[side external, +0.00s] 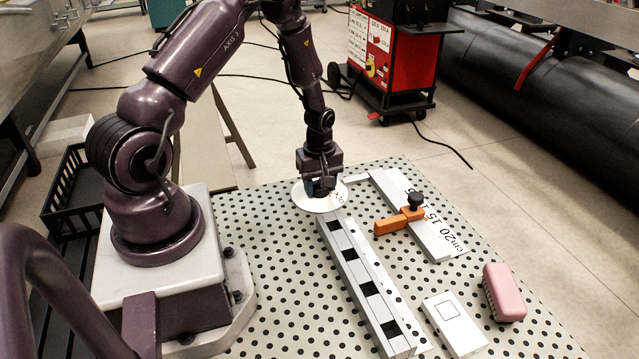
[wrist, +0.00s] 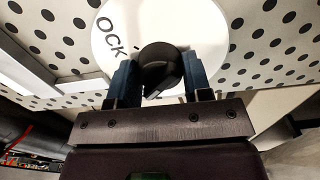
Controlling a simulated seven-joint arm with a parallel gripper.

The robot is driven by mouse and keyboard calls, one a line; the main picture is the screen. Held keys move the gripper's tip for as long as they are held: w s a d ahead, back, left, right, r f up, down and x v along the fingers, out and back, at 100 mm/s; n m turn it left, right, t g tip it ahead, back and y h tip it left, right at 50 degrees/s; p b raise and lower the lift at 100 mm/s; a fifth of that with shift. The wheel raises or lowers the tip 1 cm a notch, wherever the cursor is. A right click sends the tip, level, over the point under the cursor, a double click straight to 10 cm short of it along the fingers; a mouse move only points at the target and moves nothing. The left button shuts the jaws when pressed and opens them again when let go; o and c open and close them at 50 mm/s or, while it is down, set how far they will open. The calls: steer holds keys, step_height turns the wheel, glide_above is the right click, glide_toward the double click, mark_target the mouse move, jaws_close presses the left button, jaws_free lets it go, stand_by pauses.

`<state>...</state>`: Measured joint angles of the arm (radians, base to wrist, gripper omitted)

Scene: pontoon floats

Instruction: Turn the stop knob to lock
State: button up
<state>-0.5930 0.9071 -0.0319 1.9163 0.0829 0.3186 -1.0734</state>
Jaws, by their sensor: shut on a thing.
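The black stop knob (wrist: 160,55) sits on a round white dial plate (wrist: 125,18), with the letters "OCK" readable at the plate's left in the wrist view. My gripper (wrist: 158,74) has its two blue fingers on either side of the knob, closed on it. In the side view my gripper (side external: 321,188) points down over the white dial plate (side external: 309,203) at the far end of the long slotted rail, and it hides the knob there. The first letter of the word and the knob's exact pointing direction are hard to tell.
The slotted white rail (side external: 361,275) runs toward the front on the perforated table (side external: 270,290). To its right are a ruler plate (side external: 440,238) with an orange black-knobbed clamp (side external: 392,224), a white block (side external: 455,322) and a pink block (side external: 504,292).

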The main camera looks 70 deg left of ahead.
steer(key=m, duration=0.4)
steer(key=shift+m, duration=0.4)
steer(key=m, duration=0.4)
steer(key=shift+m, duration=0.3)
steer(key=m, duration=0.4)
steer(key=shift+m, duration=2.3)
steer(key=o, duration=0.9)
